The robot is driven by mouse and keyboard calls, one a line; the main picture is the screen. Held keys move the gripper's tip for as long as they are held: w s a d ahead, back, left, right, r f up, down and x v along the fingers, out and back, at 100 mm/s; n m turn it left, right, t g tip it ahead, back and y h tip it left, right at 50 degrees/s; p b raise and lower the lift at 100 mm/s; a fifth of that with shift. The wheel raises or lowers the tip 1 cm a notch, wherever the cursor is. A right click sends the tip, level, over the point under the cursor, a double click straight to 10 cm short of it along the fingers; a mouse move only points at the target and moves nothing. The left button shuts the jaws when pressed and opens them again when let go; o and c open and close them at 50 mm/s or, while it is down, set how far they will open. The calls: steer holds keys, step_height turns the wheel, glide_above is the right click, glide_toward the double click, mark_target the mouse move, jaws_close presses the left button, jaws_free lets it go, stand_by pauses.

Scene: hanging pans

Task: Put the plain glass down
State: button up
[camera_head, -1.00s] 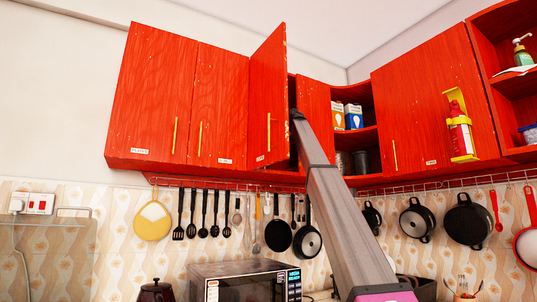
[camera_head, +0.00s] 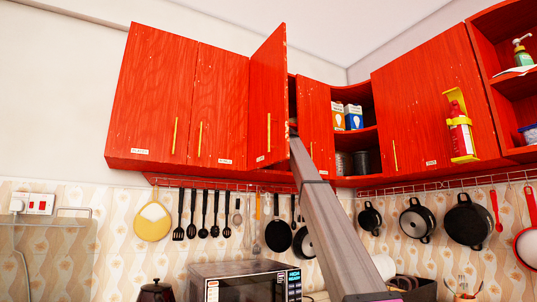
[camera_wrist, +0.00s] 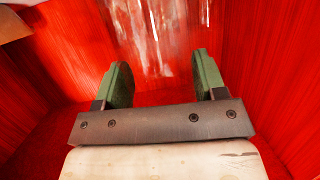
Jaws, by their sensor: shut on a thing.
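The plain glass (camera_wrist: 150,35) is clear and see-through, at the top middle of the wrist view. My gripper (camera_wrist: 164,78) has green finger pads on either side of it and is shut on it. The glass's base and outline are hard to make out, so I cannot tell whether it touches a surface. Red cabinet walls surround the gripper. In the head view, my arm reaches up to the open red cupboard (camera_head: 268,95); the gripper and glass are mostly hidden there behind the door and arm.
The open cupboard door stands out to the left of my arm. An open shelf (camera_head: 356,138) with boxes and jars is to the right. Pans (camera_head: 417,220) and utensils hang below, above a microwave (camera_head: 245,283).

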steer(key=o, duration=1.3)
steer(key=shift+r, duration=0.1)
steer(key=v, duration=1.2)
steer(key=shift+d, duration=0.1)
